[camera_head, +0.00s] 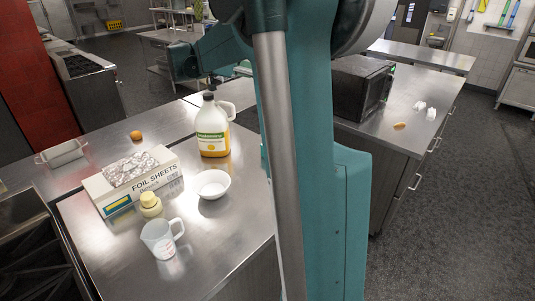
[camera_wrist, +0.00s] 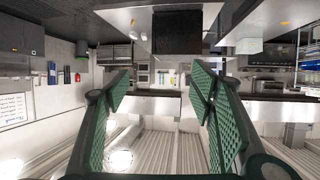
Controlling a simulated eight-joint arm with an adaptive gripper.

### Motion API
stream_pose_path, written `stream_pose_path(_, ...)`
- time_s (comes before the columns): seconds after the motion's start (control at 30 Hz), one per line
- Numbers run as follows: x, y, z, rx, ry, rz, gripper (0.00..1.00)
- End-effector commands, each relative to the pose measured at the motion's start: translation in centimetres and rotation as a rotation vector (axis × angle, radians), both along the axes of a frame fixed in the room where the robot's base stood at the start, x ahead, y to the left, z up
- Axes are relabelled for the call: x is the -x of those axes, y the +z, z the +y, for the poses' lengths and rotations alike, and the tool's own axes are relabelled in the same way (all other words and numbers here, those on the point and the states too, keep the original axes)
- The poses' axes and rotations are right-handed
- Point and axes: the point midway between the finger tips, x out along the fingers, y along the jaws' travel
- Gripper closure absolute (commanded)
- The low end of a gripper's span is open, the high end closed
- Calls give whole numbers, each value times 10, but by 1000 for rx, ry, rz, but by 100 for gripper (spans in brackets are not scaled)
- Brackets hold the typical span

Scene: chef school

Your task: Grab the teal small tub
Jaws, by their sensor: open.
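I cannot make out a teal small tub in either view; my own teal column and arm hide part of the head view. My gripper (camera_wrist: 160,88) shows in the wrist view with its two green-padded fingers wide apart. Nothing is between them. The wrist picture looks upside down, with ceiling lights at the bottom and the room beyond the fingers. I cannot make out the gripper's fingers in the head view.
A dark appliance (camera_head: 357,87) stands on the right counter (camera_head: 408,100). Floor is clear at right.

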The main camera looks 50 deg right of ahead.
Motion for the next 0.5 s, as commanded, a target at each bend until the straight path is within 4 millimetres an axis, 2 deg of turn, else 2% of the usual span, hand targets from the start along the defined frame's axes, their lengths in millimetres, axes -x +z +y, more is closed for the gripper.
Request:
stream_pose_path(0.27, 0, -55, 0, -1, 0, 0, 45)
stream_pose_path(0.37, 0, -80, 0, -1, 0, 1, 45)
stream_pose_path(0.5, 0, -124, 0, -1, 0, 1, 45)
